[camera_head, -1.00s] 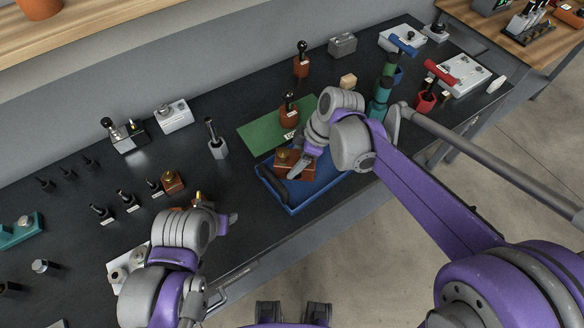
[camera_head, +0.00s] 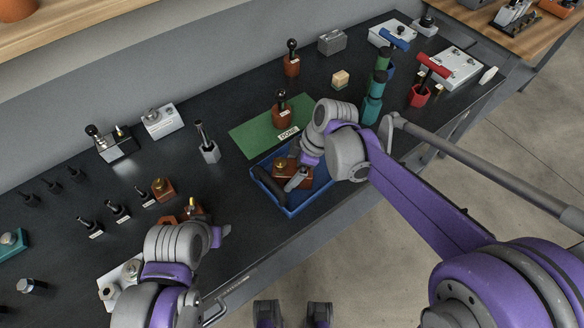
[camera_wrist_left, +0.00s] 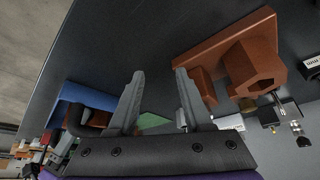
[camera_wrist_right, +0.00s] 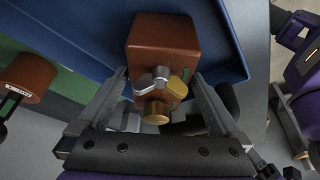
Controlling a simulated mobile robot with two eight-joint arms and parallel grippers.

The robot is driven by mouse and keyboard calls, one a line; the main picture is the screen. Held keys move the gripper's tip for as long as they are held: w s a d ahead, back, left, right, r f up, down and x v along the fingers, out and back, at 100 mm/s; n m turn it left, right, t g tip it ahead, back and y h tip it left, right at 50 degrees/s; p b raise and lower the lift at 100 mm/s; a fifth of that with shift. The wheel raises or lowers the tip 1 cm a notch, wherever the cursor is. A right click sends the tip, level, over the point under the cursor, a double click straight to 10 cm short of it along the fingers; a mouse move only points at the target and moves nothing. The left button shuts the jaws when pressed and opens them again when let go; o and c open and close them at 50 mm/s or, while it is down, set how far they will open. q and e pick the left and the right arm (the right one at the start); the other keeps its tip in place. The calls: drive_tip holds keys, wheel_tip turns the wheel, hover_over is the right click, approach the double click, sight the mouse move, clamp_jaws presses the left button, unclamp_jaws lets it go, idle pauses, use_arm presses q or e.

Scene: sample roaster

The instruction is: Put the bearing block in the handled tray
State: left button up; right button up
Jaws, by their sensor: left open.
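The bearing block, as I take it, is a brown block (camera_wrist_right: 165,40) with brass and silver knobs on one face. In the head view this brown block (camera_head: 293,172) is inside the handled tray, a blue tray (camera_head: 290,212) with a dark handle (camera_head: 270,186). My right gripper (camera_head: 299,178) reaches into the tray, and in the right wrist view its fingers (camera_wrist_right: 160,76) lie against both sides of the block. Whether the block rests on the tray floor is hard to tell. My left gripper (camera_wrist_left: 155,85) is open and empty beside a brown bracket-like part (camera_wrist_left: 240,65).
A green mat (camera_head: 250,138) with a brown-based lever stands behind the tray. A teal cylinder stack (camera_head: 372,105) and a red switch (camera_head: 418,95) stand to the right. The table's front edge is close.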

drive_tip(key=p+v, duration=0.1)
drive_tip(key=v, duration=1.1)
drive_tip(key=s+d+f+m+t+h, duration=0.2)
drive_tip(key=s+d+f+m, duration=0.2)
drive_tip(key=s+d+m, duration=0.2)
drive_tip(key=s+d+f+m+t+h, duration=0.2)
drive_tip(key=s+d+f+m+t, duration=0.1)
drive_tip(key=s+d+f+m, duration=0.2)
drive_tip(key=s+d+m, duration=0.2)
drive_tip(key=s+m, duration=0.2)
drive_tip(key=m, duration=0.2)
drive_tip(key=shift+s+f, duration=0.2)
